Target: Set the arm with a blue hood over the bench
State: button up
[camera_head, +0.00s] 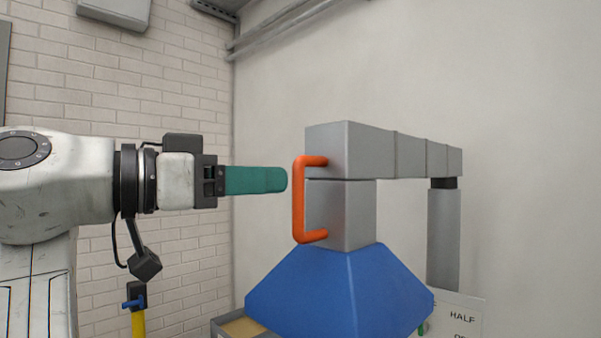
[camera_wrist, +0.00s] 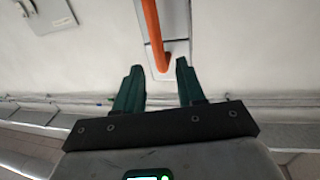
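The blue hood (camera_head: 330,292) hangs below a grey metal arm (camera_head: 410,155) that runs to the right. An orange handle (camera_head: 299,202) is fixed on the left side of the grey block above the hood. My gripper (camera_head: 285,179) points right, its teal fingertips just left of the handle's upright bar with a small gap showing. In the wrist view, the two fingers (camera_wrist: 159,68) stand apart with nothing gripped. The orange handle (camera_wrist: 153,32) appears ahead of and between the fingertips there.
A grey upright post (camera_head: 444,238) carries the arm at right. A sign reading HALF (camera_head: 462,316) is at lower right. A tray edge (camera_head: 218,328) shows below the hood's left. A yellow item with a blue lever (camera_head: 136,304) is at lower left. Pipes run along the upper wall.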

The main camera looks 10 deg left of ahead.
aim_at(293, 179)
jog(key=shift+p+x, duration=0.65)
jog(key=shift+x, duration=2.45)
grip_shut()
